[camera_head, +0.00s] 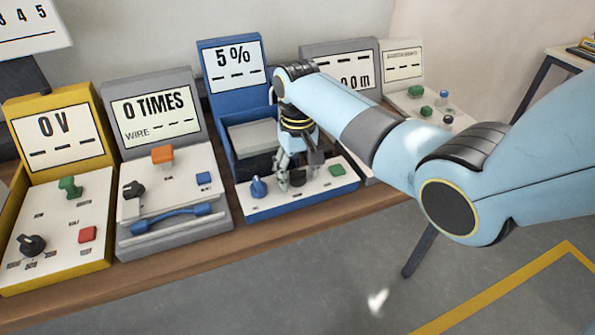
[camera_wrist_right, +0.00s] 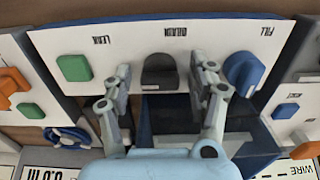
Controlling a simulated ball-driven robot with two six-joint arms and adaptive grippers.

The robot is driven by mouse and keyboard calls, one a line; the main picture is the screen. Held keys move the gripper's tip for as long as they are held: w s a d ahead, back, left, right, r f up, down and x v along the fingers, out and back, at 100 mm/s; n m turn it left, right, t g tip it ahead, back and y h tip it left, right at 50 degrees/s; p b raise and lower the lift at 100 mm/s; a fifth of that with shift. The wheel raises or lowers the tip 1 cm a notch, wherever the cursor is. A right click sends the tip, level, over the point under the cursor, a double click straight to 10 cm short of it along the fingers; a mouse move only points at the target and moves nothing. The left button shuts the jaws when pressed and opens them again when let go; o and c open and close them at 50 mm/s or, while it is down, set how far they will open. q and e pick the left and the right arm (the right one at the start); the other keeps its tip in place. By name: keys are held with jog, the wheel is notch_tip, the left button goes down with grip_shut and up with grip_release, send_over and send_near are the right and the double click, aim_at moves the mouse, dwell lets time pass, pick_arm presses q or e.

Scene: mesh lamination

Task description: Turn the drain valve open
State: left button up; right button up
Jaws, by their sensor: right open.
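The blue unit (camera_head: 300,206) has a display reading 5 % and a sloping white panel. The drain valve is a dark grey knob (camera_wrist_right: 160,72) in the middle of the panel, beside upside-down lettering that seems to read DRAIN in the right wrist view. In the head view my gripper mostly hides it. My right gripper (camera_head: 290,178) is open over the panel, pointing down. In the right wrist view its two fingers (camera_wrist_right: 160,78) show on either side of the dark knob; I cannot tell whether they touch it. My left gripper is not in view.
A blue FILL knob (camera_wrist_right: 243,72) and a green button (camera_wrist_right: 74,68) flank the dark knob closely. A dark open tank (camera_head: 250,135) lies behind the panel. Yellow (camera_head: 98,270) and grey (camera_head: 140,245) units stand at left, others at right, on a wooden bench (camera_head: 240,240).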

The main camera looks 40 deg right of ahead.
aim_at(298, 170)
jog(key=c, duration=1.1)
jog(key=shift+r+n+p, duration=0.15)
jog(key=shift+n+p, duration=0.15)
jog(key=shift+p, duration=0.2)
jog(key=shift+c, duration=0.3)
jog(key=shift+n, duration=0.4)
jog(key=o, duration=1.2)
jog(key=shift+c, duration=0.2)
notch_tip(298, 170, up, 12)
